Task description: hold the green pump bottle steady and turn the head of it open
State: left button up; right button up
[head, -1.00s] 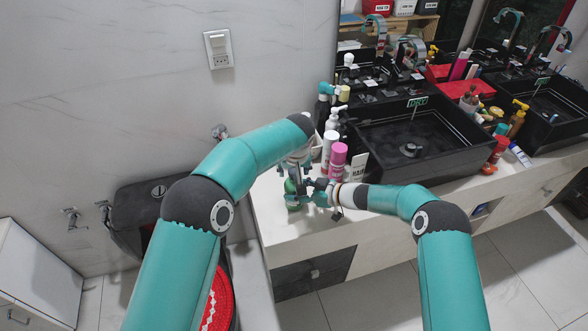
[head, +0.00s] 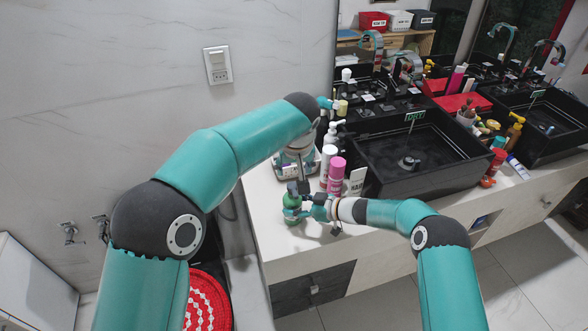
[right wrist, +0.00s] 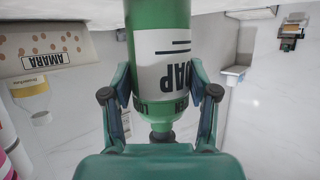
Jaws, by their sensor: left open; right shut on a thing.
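The green pump bottle (head: 291,206) stands on the near left part of the white counter in the head view. My right gripper (head: 309,210) reaches it from the right and is shut on it. In the right wrist view the bottle's green body with a white label (right wrist: 165,62) fills the space between the two fingers. My left gripper (head: 299,187) is open and points down from above, close over the bottle's top. The pump head is mostly hidden by the left gripper in the head view, so I cannot tell whether they touch.
A pink bottle (head: 336,178) and a white bottle (head: 328,163) stand just behind the green bottle. A white HAIR tube (head: 356,182) is to their right. The black sink (head: 372,180) takes up the counter further right. The counter's front edge is close to the green bottle.

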jog(key=o, duration=1.5)
